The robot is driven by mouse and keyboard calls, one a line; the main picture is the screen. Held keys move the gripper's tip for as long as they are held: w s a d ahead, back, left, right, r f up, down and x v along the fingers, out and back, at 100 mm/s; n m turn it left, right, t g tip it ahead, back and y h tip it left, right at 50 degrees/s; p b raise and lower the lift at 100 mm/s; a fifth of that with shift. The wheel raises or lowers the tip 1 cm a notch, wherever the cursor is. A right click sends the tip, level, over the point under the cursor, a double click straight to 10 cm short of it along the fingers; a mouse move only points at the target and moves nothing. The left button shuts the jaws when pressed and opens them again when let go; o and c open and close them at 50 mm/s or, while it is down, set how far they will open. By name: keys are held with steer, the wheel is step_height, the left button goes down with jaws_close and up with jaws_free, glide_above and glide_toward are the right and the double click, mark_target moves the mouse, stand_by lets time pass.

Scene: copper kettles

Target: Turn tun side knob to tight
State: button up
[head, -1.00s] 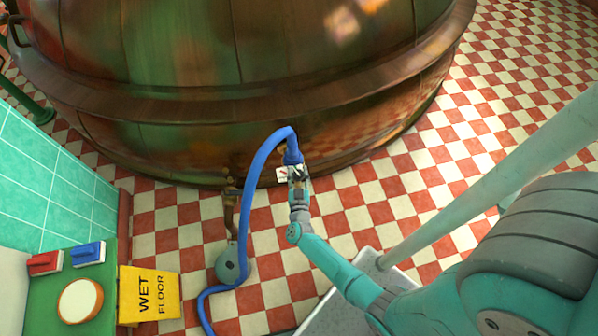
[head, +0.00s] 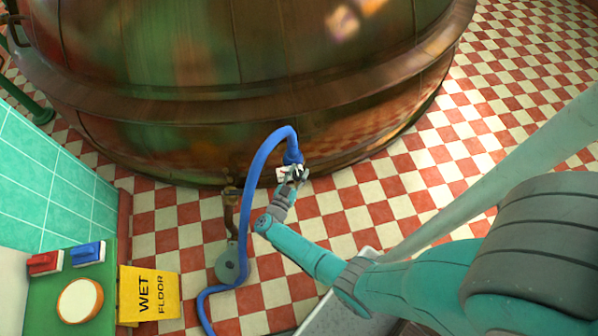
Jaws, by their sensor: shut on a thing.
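The tun (head: 230,70) is the big copper vessel that fills the top of the head view. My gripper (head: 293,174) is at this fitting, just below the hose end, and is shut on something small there. I take it to be the side knob, which is mostly hidden by the fingers. A small white plate (head: 282,175) with marks shows just left of the fingers; its marks are too small to read.
A pipe with a round grey-green foot (head: 228,263) stands left of the hose. A yellow wet floor sign (head: 150,294) and a green counter (head: 45,320) with a red switch (head: 44,263) and a blue switch (head: 88,253) are at lower left. Checkered floor is open to the right.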

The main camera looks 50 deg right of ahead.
steer(key=shift+s+d, duration=0.1)
steer(key=o, duration=1.2)
steer(key=shift+c, duration=0.2)
steer(key=v, duration=1.2)
steer(key=shift+r, duration=0.15)
